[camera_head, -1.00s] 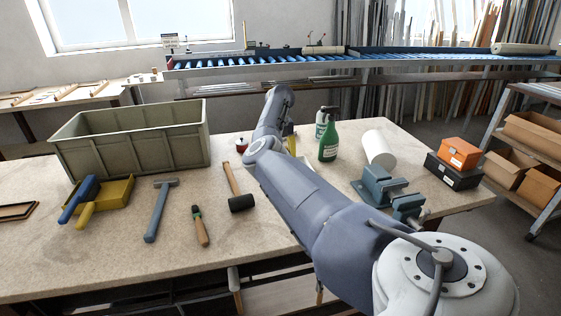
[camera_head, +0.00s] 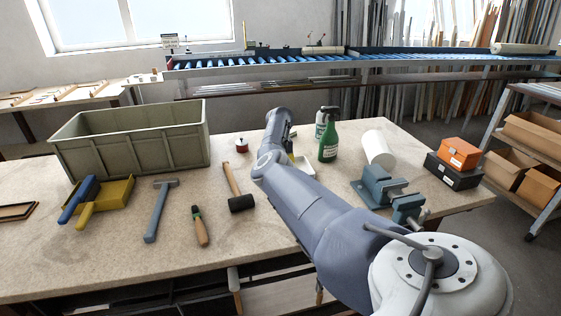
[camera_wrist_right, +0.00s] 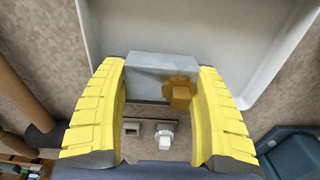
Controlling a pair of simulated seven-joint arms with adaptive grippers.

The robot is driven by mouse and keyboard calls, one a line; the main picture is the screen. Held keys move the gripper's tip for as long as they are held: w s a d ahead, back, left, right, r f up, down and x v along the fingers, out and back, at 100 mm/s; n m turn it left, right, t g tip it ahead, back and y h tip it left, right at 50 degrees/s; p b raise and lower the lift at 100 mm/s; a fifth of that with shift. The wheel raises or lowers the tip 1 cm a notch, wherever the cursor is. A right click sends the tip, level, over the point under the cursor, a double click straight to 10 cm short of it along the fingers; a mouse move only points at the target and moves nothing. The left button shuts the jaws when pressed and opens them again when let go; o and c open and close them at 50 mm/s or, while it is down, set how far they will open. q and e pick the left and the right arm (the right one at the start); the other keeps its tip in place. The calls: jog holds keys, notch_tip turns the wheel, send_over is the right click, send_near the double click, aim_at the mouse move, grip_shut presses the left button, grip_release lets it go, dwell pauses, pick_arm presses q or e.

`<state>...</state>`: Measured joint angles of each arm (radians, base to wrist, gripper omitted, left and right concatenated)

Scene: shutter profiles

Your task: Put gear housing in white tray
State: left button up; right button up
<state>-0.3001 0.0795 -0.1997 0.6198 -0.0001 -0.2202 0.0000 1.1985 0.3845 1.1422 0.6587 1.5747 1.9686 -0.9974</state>
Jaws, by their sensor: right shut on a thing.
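The gear housing (camera_wrist_right: 147,82) is a grey block with a brass gear-like knob on its right, seen in the right wrist view. The two yellow fingers of my right gripper (camera_wrist_right: 163,72) are closed around it. The white tray (camera_wrist_right: 190,28) fills the upper part of that view, and the housing overlaps its near side; its height over the tray cannot be told. In the head view a part of the white tray (camera_head: 304,165) shows beside my right forearm, which hides most of the gripper and the housing. My left gripper is not in view.
A green spray bottle (camera_head: 328,140) and a white roll (camera_head: 377,148) stand near the tray. A blue vise (camera_head: 378,188) is to the right. A mallet (camera_head: 237,195), a red-and-white can (camera_head: 241,145) and a large green-grey crate (camera_head: 135,145) are to the left.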

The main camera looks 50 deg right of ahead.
jog(key=o, duration=1.5)
jog(key=shift+f, duration=0.1)
notch_tip(320, 180, up, 12)
jog(key=shift+r, duration=0.15)
